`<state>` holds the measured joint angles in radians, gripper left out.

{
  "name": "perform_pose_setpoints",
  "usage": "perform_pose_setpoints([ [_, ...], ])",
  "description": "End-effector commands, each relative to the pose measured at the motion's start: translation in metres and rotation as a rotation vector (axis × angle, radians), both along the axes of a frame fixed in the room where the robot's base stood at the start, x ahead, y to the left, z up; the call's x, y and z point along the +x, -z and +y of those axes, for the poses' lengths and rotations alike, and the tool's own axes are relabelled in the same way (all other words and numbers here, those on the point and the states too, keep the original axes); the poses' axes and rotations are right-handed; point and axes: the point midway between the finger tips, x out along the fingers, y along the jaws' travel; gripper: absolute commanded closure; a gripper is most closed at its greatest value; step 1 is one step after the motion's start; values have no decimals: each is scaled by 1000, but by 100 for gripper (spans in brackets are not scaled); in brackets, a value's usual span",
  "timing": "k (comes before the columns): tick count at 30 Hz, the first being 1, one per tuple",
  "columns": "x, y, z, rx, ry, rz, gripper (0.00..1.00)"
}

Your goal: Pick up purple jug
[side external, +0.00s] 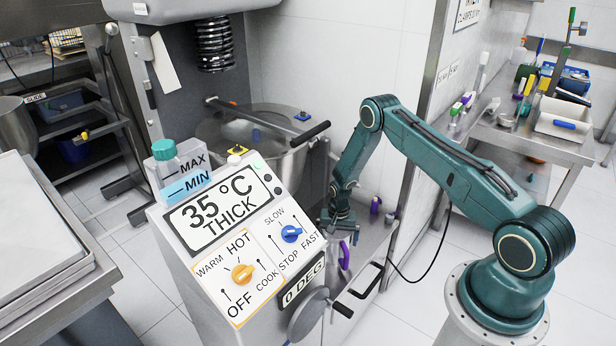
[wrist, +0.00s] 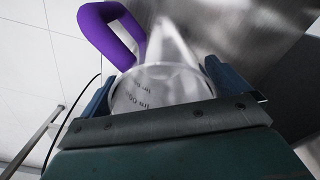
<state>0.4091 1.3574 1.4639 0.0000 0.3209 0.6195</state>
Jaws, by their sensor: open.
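The purple jug has a see-through body (wrist: 160,93) with dark measuring marks and a thick purple handle (wrist: 100,22). In the wrist view the body lies between the two blue fingers of my gripper (wrist: 163,84), with the handle off to the upper left. The gripper is open, and I cannot tell whether either finger touches the jug. In the side view my gripper (side external: 338,222) points down behind the mixer's control panel. The purple handle (side external: 344,255) shows just below it, while most of the jug's body is hidden there.
The mixer's control panel (side external: 235,235) stands close on the left of the gripper. The steel bowl (side external: 255,140) with its long black-ended handle is behind. Another small purple item (side external: 375,205) is close to the right. A wall edge (side external: 425,110) rises behind the arm.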

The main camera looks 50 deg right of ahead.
Motion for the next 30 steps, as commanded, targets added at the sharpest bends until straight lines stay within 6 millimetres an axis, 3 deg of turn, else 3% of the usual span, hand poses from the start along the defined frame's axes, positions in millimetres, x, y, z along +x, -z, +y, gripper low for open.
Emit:
perform_pose_setpoints([
  [8,0,20,0,0,0,-1,0],
  [24,0,21,0,-1,0,-1,0],
  [30,0,21,0,0,0,0,39],
])
